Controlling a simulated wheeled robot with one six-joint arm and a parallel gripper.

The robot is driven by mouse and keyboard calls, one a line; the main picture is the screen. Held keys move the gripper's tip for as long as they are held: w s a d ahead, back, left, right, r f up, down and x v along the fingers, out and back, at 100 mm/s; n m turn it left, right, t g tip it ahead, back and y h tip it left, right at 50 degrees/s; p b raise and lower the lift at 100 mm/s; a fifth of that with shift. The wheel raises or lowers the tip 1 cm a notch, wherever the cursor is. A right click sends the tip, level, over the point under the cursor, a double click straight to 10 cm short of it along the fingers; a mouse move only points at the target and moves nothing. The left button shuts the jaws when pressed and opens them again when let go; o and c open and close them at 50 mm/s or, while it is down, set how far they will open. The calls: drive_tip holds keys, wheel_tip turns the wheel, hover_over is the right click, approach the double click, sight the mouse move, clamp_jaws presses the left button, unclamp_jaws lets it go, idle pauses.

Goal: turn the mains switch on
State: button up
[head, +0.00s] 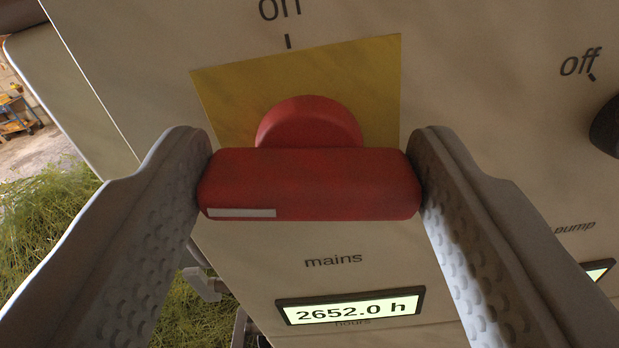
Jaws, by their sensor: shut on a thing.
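The mains switch (308,184) is a red rotary handle with a round hub, on a yellow plate (225,95) on a pale panel. Its bar lies level across the picture, with a white mark (241,212) at its left end. My gripper (310,172) is shut on the bar, one finger touching each end. The word "mains" (333,261) stands below the bar. No other position label of this switch shows.
A lit display (350,306) below reads 2652.0 h. At the right edge are a dark knob (607,127) with an "off" label, the word "pump" and part of another display. Green herb (45,220) and a metal fitting (205,283) are at the lower left.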

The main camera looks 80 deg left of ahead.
drive_tip(key=m, duration=0.4)
drive_tip(key=shift+w, duration=0.1)
drive_tip(key=m, duration=0.4)
drive_tip(key=shift+d, duration=0.1)
drive_tip(key=m, duration=0.4)
drive_tip(key=shift+w+f+m, duration=0.1)
drive_tip(key=shift+f+m, duration=0.05)
drive_tip(key=shift+m, duration=0.15)
drive_tip(key=shift+f+m, duration=0.1)
drive_tip(key=shift+m, duration=1.8)
drive_tip(key=o, duration=1)
